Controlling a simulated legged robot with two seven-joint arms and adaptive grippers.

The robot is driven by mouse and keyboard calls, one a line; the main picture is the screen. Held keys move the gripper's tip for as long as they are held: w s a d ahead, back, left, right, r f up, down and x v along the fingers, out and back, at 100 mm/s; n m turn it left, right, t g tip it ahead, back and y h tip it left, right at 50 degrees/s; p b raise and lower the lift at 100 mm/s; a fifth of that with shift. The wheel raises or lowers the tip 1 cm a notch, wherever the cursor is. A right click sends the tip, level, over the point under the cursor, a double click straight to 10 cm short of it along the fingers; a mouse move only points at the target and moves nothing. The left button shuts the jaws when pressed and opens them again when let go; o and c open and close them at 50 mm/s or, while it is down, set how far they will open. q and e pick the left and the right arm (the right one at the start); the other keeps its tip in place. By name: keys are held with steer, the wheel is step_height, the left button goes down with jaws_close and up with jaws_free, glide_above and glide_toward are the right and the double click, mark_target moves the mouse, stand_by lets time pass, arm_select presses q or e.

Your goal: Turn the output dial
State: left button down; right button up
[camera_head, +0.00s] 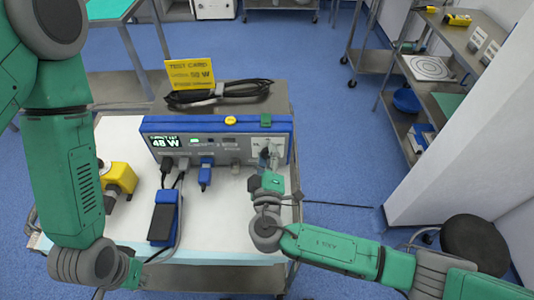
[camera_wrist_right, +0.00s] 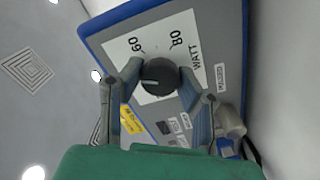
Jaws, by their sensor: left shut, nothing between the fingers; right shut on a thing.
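The blue and grey output unit (camera_head: 222,150) stands on the cart, its lit display (camera_head: 165,142) reading 48 W. Its dark round output dial (camera_wrist_right: 158,76), with a pale pointer line, sits on a white scale plate marked 60, 80 and WATT. My right gripper (camera_wrist_right: 160,84) is shut on the dial, one finger on each side. In the head view my right gripper (camera_head: 270,160) reaches the unit's right front and mostly hides the dial. A yellow test card (camera_head: 190,75) stands behind the unit; its small print is hard to read. My left gripper (camera_head: 134,272) is shut and empty at the cart's front left.
A blue and black foot pedal (camera_head: 164,218) and a yellow device (camera_head: 118,178) lie on the white cart top (camera_head: 215,222). Plugs and cables (camera_head: 205,172) hang from the unit's front. A black cable bundle (camera_head: 220,92) lies behind it.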

steer(key=o, duration=1.1)
steer(key=shift+s+f, duration=0.15)
steer(key=shift+f, duration=0.35)
steer(key=shift+o, duration=0.3)
steer(key=shift+r, duration=0.25)
steer(key=s, duration=1.1)
steer(key=shift+s, duration=0.4)
